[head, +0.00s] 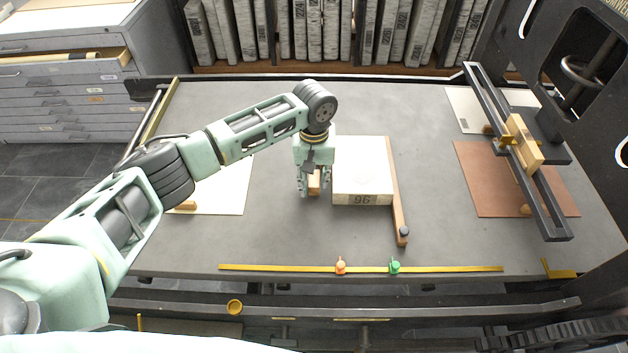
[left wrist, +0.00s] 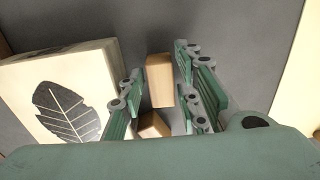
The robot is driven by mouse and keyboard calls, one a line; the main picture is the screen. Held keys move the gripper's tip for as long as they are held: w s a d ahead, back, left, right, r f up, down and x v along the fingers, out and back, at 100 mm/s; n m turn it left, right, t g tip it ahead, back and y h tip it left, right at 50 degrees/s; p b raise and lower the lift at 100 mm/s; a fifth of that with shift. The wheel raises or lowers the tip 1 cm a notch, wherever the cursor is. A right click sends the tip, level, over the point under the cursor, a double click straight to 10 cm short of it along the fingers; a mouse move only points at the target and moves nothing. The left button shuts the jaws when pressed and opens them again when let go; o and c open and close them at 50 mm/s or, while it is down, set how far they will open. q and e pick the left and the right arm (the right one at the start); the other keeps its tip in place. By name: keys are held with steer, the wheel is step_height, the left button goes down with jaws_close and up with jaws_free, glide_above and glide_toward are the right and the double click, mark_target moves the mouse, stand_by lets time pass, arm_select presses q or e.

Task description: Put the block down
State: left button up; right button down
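A pale wooden block (head: 314,184) stands on the grey table (head: 290,235), just left of the pale stone (head: 362,165) marked 96. My left gripper (head: 314,188) points down over the block, with a finger on each side. In the left wrist view two wooden pieces show between the fingers: an upper block (left wrist: 159,80) and a lower block (left wrist: 152,125), partly hidden. Narrow gaps show between the fingers and the upper block, so the gripper looks open. The stone with its leaf print (left wrist: 65,105) lies left of the fingers. My right gripper is not in view.
A wooden bar (head: 397,190) lies along the stone's right side. A yellow rail (head: 270,268) with orange and green markers runs along the front. A black frame (head: 500,130) stands over a brown sheet (head: 475,180) at right. A white sheet (head: 225,190) lies at left.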

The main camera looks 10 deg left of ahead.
mark_target(314, 181)
arm_select(q)
step_height(314, 181, up, 11)
stand_by(0.3)
steer(key=shift+r, duration=0.1)
